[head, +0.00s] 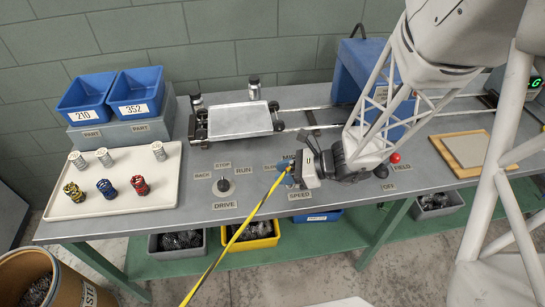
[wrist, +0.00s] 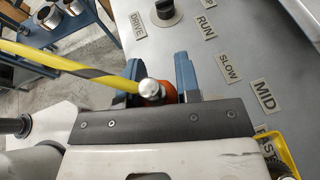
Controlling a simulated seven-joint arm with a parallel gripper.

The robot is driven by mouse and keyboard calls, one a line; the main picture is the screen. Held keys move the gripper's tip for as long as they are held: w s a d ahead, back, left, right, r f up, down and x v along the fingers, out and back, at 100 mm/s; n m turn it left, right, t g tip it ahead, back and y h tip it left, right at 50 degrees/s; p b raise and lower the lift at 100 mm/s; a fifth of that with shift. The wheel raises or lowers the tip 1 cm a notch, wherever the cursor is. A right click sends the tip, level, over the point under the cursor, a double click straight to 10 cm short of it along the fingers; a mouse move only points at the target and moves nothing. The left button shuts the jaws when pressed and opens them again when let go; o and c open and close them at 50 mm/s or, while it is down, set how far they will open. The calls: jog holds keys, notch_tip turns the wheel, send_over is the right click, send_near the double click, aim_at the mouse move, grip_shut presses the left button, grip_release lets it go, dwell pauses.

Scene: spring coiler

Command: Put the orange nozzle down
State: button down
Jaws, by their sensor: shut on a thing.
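My gripper (head: 284,166) is over the front middle of the grey bench, near the SPEED label. In the wrist view its two blue fingers (wrist: 160,72) are shut on the orange nozzle (wrist: 170,93). Only a bit of orange shows between the fingers, beside a round silver end piece (wrist: 150,87). A yellow hose (wrist: 60,64) with a black stripe runs from the nozzle. In the head view the hose (head: 237,232) slants down past the bench's front edge. The nozzle is hidden by my gripper there, and its height above the bench cannot be told.
A dial (head: 224,186) stands left of my gripper, a red button (head: 395,158) to the right. A carriage (head: 240,119) sits on rails behind. A white tray (head: 160,195) with several coils is at left, a wooden-framed board (head: 438,151) at right. A yellow bin (head: 252,243) is below.

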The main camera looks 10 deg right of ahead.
jog(key=shift+w, duration=0.15)
jog(key=w, duration=0.5)
jog(key=w+a+f, duration=0.1)
jog(key=w, duration=0.4)
jog(key=w+a, duration=0.1)
jog(key=w, duration=0.4)
jog(key=shift+w+a+f, duration=0.2)
jog(key=shift+w+f, duration=0.05)
jog(key=shift+w, duration=0.05)
jog(key=shift+f, duration=1.75)
jog(key=shift+f, duration=0.15)
jog(key=c, duration=0.8)
grip_release()
jog(key=shift+d, duration=0.1)
jog(key=shift+v, duration=6)
